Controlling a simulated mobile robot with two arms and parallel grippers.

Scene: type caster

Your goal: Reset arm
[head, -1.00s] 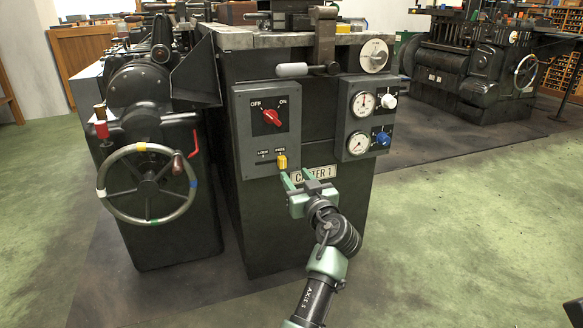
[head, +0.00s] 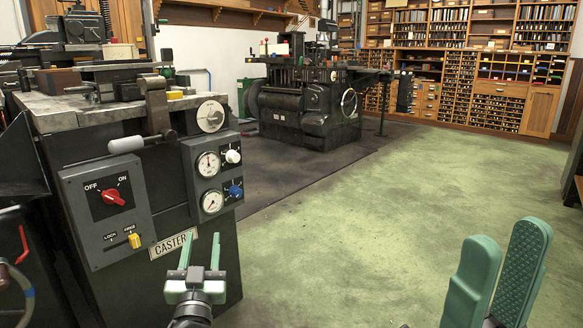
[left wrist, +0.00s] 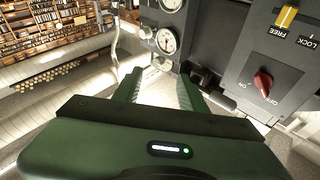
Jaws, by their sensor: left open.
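My left gripper (head: 201,247) is open and empty in front of the caster (head: 120,255), below the gauges and beside the nameplate (head: 172,245). In the left wrist view its two fingers (left wrist: 160,78) stand apart with nothing between them. My right gripper (head: 503,255) shows at the lower right of the head view, its two green fingers apart and empty, above the floor.
Two gauges (head: 208,165), a white knob and a blue knob (head: 236,190) sit on a panel at the caster's right. A handwheel (head: 14,297) is partly cut off at left. Another machine (head: 305,110) and shelves (head: 470,80) stand behind. The green floor (head: 380,220) is clear.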

